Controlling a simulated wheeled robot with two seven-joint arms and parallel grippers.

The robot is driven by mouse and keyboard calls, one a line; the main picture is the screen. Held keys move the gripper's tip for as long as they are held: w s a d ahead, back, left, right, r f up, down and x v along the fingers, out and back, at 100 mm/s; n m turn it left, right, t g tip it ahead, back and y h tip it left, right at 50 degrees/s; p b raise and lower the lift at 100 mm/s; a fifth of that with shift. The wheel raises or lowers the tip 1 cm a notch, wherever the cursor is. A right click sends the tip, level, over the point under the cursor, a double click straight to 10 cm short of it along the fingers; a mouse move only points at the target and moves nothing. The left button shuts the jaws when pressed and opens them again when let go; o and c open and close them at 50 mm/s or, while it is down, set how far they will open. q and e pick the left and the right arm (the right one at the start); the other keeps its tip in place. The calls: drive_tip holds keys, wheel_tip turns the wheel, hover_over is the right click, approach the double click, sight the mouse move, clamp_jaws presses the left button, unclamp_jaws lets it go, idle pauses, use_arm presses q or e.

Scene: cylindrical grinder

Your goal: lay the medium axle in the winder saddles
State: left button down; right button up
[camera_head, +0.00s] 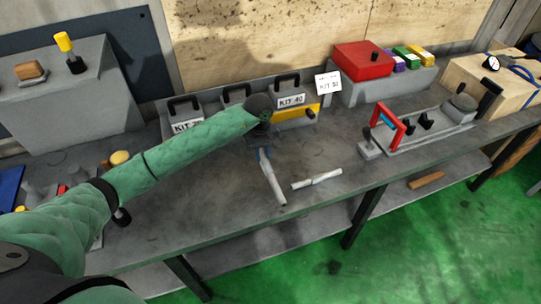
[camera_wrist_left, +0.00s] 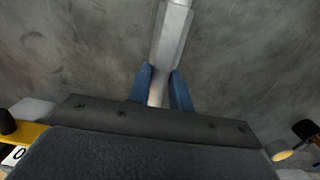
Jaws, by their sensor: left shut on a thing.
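A grey stepped axle (camera_head: 273,180) is held between the blue fingers of my left gripper (camera_head: 263,155), over the middle of the bench. The gripper is shut on its far end, and the near end points toward the bench's front edge. The axle also shows in the left wrist view (camera_wrist_left: 171,42), between the two fingertips (camera_wrist_left: 163,88). A second light axle (camera_head: 316,180) lies on the bench to the right. I cannot tell by size which is medium. The likely winder (camera_head: 435,130), a grey base with black uprights and a red frame (camera_head: 386,127), stands at the right, without an axle.
Kit cases (camera_head: 288,90) and a sign (camera_head: 328,84) stand along the back. A red box (camera_head: 363,61) is on a grey block. A wooden crate (camera_head: 497,82) is at far right.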

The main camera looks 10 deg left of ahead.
use_arm(q)
hover_over(250, 168)
drive_tip(key=f, duration=0.3)
drive_tip(key=shift+w+f, duration=0.3)
drive_tip(key=shift+f, duration=1.95)
drive_tip(key=c, duration=1.3)
unclamp_jaws()
drive_tip(key=shift+f, duration=0.15)
drive_tip(key=shift+o, duration=0.2)
drive_tip(key=shift+s, duration=0.1)
